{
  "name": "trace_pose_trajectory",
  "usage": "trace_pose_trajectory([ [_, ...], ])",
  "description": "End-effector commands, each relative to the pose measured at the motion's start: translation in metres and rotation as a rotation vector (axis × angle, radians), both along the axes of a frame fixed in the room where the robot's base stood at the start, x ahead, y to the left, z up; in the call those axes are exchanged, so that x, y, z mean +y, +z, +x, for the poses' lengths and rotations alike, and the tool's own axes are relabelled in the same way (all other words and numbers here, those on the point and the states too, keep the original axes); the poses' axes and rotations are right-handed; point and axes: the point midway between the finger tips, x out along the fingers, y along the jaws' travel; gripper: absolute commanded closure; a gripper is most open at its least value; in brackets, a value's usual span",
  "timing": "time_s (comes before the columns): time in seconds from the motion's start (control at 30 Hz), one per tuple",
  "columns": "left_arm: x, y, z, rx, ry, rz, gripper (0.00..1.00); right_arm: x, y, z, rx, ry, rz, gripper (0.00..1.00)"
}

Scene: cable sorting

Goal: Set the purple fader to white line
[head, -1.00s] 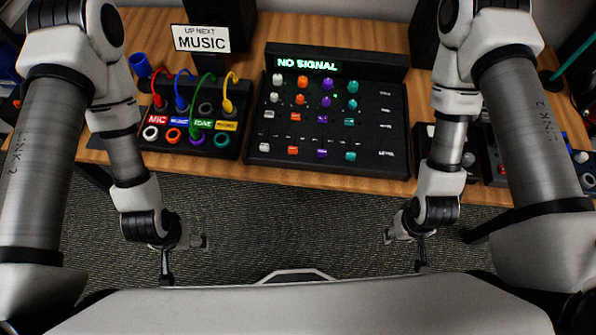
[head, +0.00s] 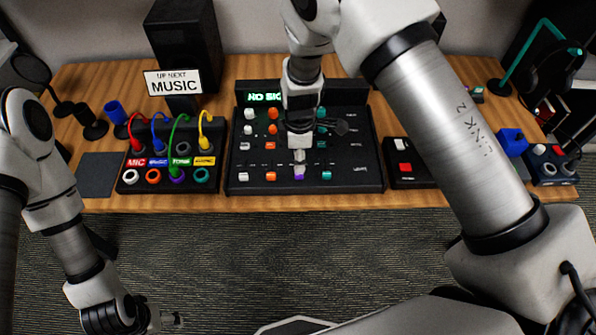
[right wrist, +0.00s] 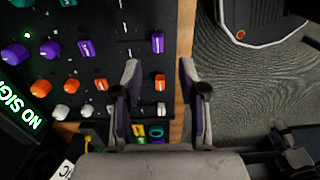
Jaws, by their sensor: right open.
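The purple fader (head: 299,173) is in the bottom row of the black mixer (head: 350,178), near its front edge. It also shows in the right wrist view (right wrist: 157,42), just beyond the fingertips. My right gripper (head: 300,156) is over the mixer, in line with the purple fader. In the right wrist view its two fingers (right wrist: 160,72) are apart and empty. Small white marks (right wrist: 128,50) show on the panel beside the fader column; I cannot tell which is the target line. My left gripper (head: 174,320) is low at the left, off the table; its jaw state is unclear.
An orange fader (head: 271,176), a white fader (head: 243,177) and a teal fader (head: 326,175) share the row. A cable box (head: 128,186) with coloured plugs stands left, a small box with a red button (head: 404,168) right. My right arm covers part of the mixer.

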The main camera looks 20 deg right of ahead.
Motion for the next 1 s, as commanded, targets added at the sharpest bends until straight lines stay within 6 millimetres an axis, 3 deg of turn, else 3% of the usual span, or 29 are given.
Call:
trace_pose_trajectory([
  [0.13, 0.000, 0.003, 0.000, 0.000, 0.000, 0.000, 0.21, 0.003, -0.007, 0.004, -0.009, 0.007, -0.001, 0.58],
  [0.5, 0.000, 0.011, 0.000, 0.000, 0.000, 0.000, 0.21, 0.002, -0.070, 0.003, -0.010, 0.004, -0.001, 0.58],
  [0.77, 0.000, 0.011, 0.000, 0.000, 0.000, 0.000, 0.21, 0.002, -0.074, 0.003, -0.011, 0.004, -0.001, 0.58],
  [0.9, 0.000, 0.011, 0.000, 0.000, 0.000, 0.000, 0.21, 0.001, -0.074, 0.003, -0.011, 0.004, -0.001, 1.00],
  [1.0, 0.000, 0.011, 0.000, 0.000, 0.000, 0.000, 0.21, 0.001, -0.074, 0.003, -0.011, 0.004, -0.002, 1.00],
])
